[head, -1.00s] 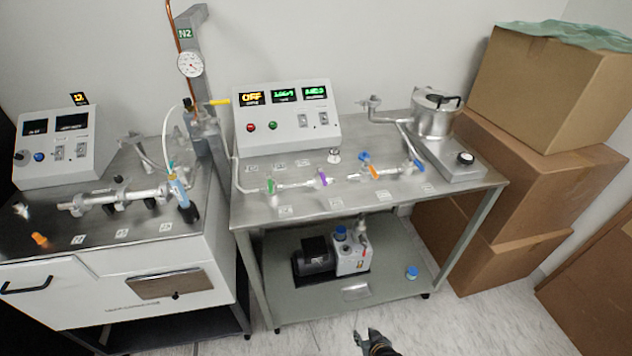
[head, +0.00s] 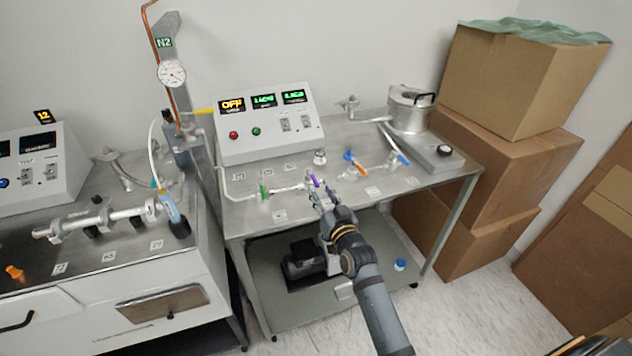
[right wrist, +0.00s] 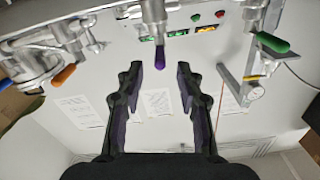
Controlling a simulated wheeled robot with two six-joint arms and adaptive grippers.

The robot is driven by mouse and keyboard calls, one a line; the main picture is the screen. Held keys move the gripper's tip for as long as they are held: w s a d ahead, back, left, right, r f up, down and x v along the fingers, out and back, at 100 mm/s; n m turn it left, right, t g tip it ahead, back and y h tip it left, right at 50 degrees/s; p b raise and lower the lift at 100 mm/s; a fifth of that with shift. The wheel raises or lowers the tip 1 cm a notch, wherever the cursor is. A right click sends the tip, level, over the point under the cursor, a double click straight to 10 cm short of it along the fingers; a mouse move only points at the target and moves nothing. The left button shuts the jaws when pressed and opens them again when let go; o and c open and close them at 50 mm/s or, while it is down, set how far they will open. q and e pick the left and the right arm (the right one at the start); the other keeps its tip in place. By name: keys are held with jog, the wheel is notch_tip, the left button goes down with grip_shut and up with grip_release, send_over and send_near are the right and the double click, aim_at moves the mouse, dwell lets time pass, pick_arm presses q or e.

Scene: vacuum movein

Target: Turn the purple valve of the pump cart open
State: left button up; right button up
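The purple valve (head: 315,182) is a small purple handle on the metal pipe line along the front of the pump cart's top (head: 345,197). My right gripper (head: 322,197) reaches up to it from the front. In the right wrist view the gripper (right wrist: 159,70) is open and empty, its two fingers spread. The purple handle (right wrist: 160,52) lies centred between them, just past the fingertips, with no finger seen touching it. My left gripper is not in view.
A green valve (head: 263,191) sits left of the purple one, and orange (head: 361,169) and blue (head: 402,158) handles sit right. A control box (head: 270,140) stands behind, a metal pot (head: 409,110) at back right. Cardboard boxes (head: 500,150) stand right of the cart.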

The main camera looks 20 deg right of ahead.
aim_at(317, 181)
jog(key=w, duration=0.5)
grip_shut()
dwell(0.3)
